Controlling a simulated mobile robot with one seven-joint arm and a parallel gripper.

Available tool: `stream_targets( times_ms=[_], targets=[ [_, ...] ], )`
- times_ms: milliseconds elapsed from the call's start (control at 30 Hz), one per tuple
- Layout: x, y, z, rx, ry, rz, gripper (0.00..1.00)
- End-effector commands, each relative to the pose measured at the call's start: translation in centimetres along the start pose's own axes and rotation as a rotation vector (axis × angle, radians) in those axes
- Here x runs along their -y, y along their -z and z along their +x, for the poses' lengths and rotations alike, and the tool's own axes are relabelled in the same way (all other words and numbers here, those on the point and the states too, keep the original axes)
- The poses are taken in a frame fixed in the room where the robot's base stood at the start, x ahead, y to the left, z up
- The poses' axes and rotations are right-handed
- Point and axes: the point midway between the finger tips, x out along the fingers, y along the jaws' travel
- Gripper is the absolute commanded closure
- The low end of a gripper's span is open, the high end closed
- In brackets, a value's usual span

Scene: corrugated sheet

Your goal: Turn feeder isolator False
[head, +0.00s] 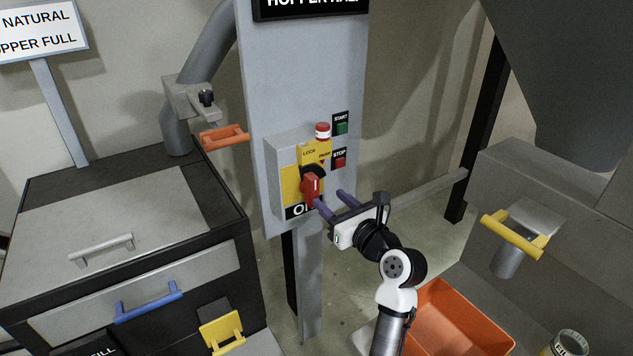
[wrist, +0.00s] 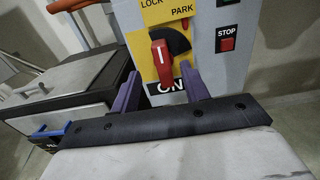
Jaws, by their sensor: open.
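The feeder isolator is a red rotary handle (head: 312,187) on a yellow plate (head: 290,187) on the front of a grey control box. In the wrist view the red handle (wrist: 161,64) stands nearly upright, with a white mark on it and the word ON just below. LOCK and PARK labels show above it. My gripper (head: 329,200) is open, its two purple fingers pointing at the box. In the wrist view the fingers (wrist: 163,90) sit left and right of the handle's lower end, with gaps on both sides. I cannot tell whether either finger touches it.
A dark cabinet (head: 130,250) stands left. An orange bin (head: 455,325) sits below right, and a yellow handle (head: 515,235) is at right.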

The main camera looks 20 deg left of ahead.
Motion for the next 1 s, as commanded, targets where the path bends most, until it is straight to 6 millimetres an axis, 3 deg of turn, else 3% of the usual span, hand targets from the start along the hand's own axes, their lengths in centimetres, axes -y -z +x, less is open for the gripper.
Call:
stream_targets(
  times_ms=[100,333,500,800,1000],
  targets=[
    [-0.1,-0.3,2.7,0.000,-0.003,-0.001,0.55],
    [0.0,-0.2,6.3,0.000,-0.001,-0.001,0.55],
    [0.0,-0.1,7.5,0.000,0.001,-0.002,0.55],
    [0.0,0.0,7.7,0.001,0.002,-0.002,0.55],
    [0.0,0.0,7.7,0.001,0.002,-0.002,0.81]
  ],
)
